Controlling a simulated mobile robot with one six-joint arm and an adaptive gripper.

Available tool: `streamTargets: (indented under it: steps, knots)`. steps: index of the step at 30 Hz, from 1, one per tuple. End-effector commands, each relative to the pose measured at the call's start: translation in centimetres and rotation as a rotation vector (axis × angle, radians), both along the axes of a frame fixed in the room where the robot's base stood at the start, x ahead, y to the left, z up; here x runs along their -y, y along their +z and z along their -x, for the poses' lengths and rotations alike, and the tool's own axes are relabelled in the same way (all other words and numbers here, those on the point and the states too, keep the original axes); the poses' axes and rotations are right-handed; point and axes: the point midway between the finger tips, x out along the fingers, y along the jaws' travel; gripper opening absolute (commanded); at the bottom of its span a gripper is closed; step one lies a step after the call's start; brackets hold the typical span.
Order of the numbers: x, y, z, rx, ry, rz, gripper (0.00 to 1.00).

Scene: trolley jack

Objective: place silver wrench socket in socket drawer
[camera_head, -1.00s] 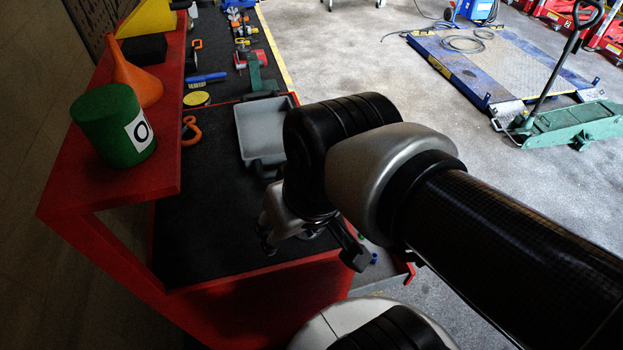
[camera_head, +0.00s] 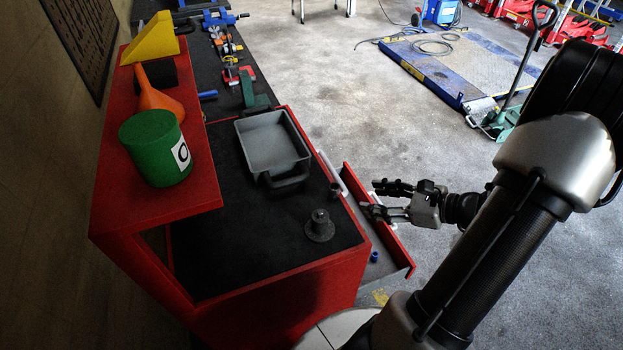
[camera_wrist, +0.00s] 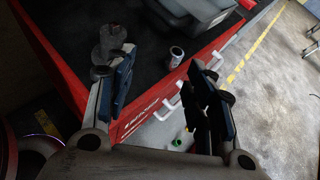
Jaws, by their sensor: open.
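The silver wrench socket (camera_head: 336,190) appears as a small cylinder standing on the bench top near its right edge. It shows more clearly in the wrist view (camera_wrist: 176,56), with a dark opening on top. The socket drawer (camera_head: 400,253) is pulled out from the bench's right side, with a small blue socket (camera_head: 374,257) inside. My gripper (camera_head: 372,198) is open and empty, over the drawer side, just right of the silver socket and pointing toward the bench. In the wrist view the socket lies between the two fingers (camera_wrist: 163,60), apart from both.
A dark flanged part (camera_head: 320,228) stands on the bench near the silver socket. A grey tray (camera_head: 270,140) lies behind them. A green can (camera_head: 150,150) and orange funnel (camera_head: 155,98) stand on the raised red shelf at left.

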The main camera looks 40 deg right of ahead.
Motion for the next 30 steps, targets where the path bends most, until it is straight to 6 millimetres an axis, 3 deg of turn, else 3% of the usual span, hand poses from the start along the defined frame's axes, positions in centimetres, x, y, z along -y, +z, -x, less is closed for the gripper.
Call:
streamTargets:
  steps: [3, 6, 21, 30]
  knots:
    - [2.3, -1.3, 1.5, 0.021, -0.128, -0.084, 0.49]
    - [2.8, -1.8, 1.2, 0.028, -0.161, -0.108, 0.49]
    - [0.3, -5.7, -7.7, 0.027, -0.159, -0.108, 0.49]
    - [-0.2, -6.5, -9.8, 0.027, -0.161, -0.106, 0.49]
